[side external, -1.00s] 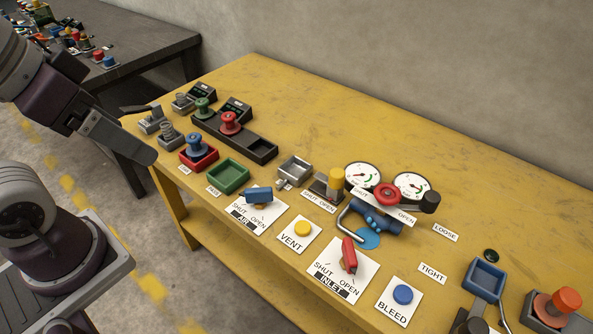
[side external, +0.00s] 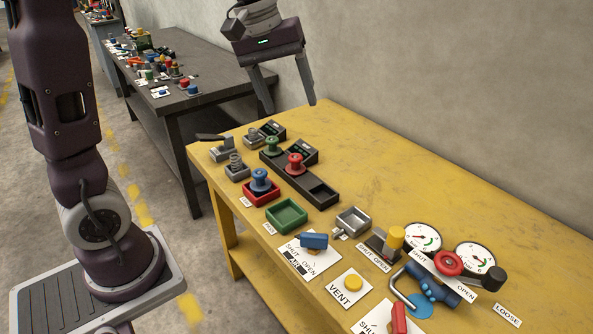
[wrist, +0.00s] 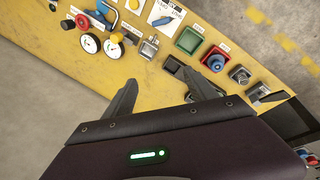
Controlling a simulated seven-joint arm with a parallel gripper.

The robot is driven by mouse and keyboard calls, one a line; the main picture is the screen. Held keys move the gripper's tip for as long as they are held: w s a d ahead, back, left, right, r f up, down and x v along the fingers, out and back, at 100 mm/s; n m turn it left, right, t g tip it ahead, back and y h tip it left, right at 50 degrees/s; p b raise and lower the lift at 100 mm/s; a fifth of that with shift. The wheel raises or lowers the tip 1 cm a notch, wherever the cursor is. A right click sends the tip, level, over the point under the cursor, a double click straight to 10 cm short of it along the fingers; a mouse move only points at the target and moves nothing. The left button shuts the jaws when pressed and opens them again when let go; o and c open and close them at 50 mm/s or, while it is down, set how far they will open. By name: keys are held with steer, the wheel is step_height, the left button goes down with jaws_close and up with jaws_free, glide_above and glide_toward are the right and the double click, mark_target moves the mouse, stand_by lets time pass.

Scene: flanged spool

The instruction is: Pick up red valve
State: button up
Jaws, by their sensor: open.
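A red round handwheel (side external: 449,262) sits on the blue pipe valve (side external: 430,285) between two gauges, at the right in the side view. It also shows at upper left in the wrist view (wrist: 82,21). A red flanged spool (side external: 295,163) stands in a dark rack (side external: 318,192) at the back of the bench. A red lever (side external: 399,319) on a white plate is partly cut off at the bottom edge. I cannot tell which red part is called the valve. My gripper (side external: 291,107) is open and empty, high above the bench's far-left end; its fingers also show in the wrist view (wrist: 160,80).
A green spool (side external: 273,146) stands beside the red one. A blue spool (side external: 261,181) is in a red tray, near a green tray (side external: 287,216). A blue lever (side external: 314,241) and yellow button (side external: 353,283) sit towards the front.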

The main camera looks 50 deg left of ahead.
steer(key=w+a+f+n, duration=0.3)
steer(key=w+a+f, duration=0.2)
steer(key=w, duration=0.1)
steer(key=n+g+y, duration=0.2)
steer(key=n+g, duration=0.1)
glide_above(295, 156)
steer(key=f, duration=1.7)
steer(key=shift+d, duration=0.25)
steer(key=f, duration=0.7)
steer(key=shift+w+a, duration=0.1)
steer(key=shift+a, duration=0.15)
jaws_close()
